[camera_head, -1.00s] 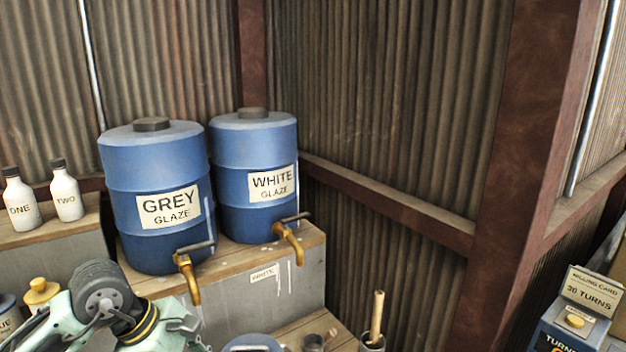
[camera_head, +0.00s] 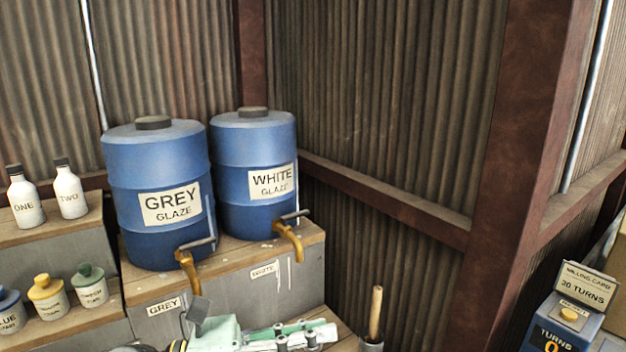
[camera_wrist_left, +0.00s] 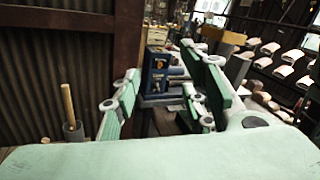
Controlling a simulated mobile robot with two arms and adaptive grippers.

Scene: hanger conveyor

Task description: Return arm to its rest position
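My left arm reaches in along the bottom edge of the head view, with its mint-green left gripper (camera_head: 300,334) pointing right, below the barrels' wooden shelf. In the left wrist view the gripper's fingers (camera_wrist_left: 160,88) stand wide apart with nothing between them. A blue machine (camera_wrist_left: 158,72) shows beyond the gap, not touched. My right gripper is in neither view.
Grey glaze (camera_head: 155,235) and white glaze (camera_head: 254,158) barrels with brass taps stand on the shelf (camera_head: 240,270). A holder with a wooden stick (camera_head: 376,312) stands right of the gripper. Small bottles (camera_head: 48,297) sit left. A turns box (camera_head: 565,320) stands far right.

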